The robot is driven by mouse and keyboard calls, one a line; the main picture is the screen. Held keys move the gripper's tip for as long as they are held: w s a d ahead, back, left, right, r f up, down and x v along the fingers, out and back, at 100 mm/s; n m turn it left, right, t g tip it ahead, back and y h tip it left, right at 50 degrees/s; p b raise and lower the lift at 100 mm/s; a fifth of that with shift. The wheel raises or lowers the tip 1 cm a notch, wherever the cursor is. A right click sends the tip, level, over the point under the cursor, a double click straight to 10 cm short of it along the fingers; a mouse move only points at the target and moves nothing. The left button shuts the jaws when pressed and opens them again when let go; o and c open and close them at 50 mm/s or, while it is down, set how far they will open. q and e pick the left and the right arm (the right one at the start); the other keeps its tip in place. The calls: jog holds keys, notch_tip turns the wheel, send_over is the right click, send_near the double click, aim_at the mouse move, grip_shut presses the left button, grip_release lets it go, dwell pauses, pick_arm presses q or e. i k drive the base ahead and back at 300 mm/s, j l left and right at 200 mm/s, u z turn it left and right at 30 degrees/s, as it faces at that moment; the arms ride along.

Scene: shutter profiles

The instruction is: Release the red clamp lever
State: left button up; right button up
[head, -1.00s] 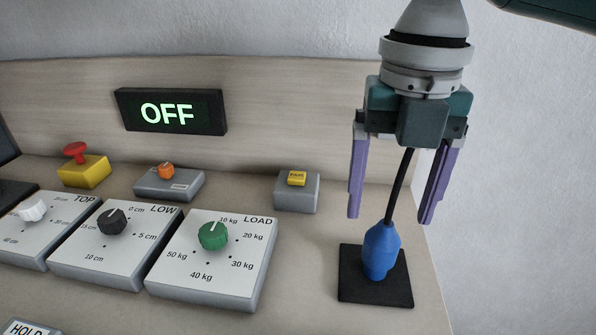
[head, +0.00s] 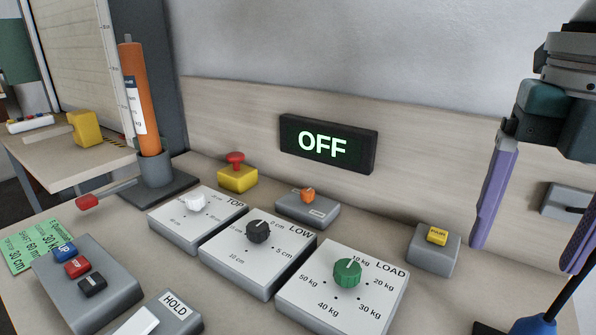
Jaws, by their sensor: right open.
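The clamp lever is a thin grey rod with a red grip (head: 87,201). It reaches out to the left from the dark grey clamp base (head: 165,190) at the left of the bench. An orange cylinder (head: 143,100) with a white label stands upright in that base. My right gripper (head: 527,258) is at the right edge of the head view, far from the lever. Its purple fingers are apart, with the black rod of a blue-handled tool (head: 532,326) near the right finger. Part of this gripper is cut off by the frame. My left gripper is not in view.
Knob boxes TOP (head: 196,220), LOW (head: 257,252) and LOAD (head: 345,290) fill the middle. A button box (head: 90,280) and a HOLD box (head: 165,318) sit front left. A red stop button (head: 236,170) stands behind. The display (head: 328,145) reads OFF.

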aim_at(88, 201)
jog(key=u, duration=1.05)
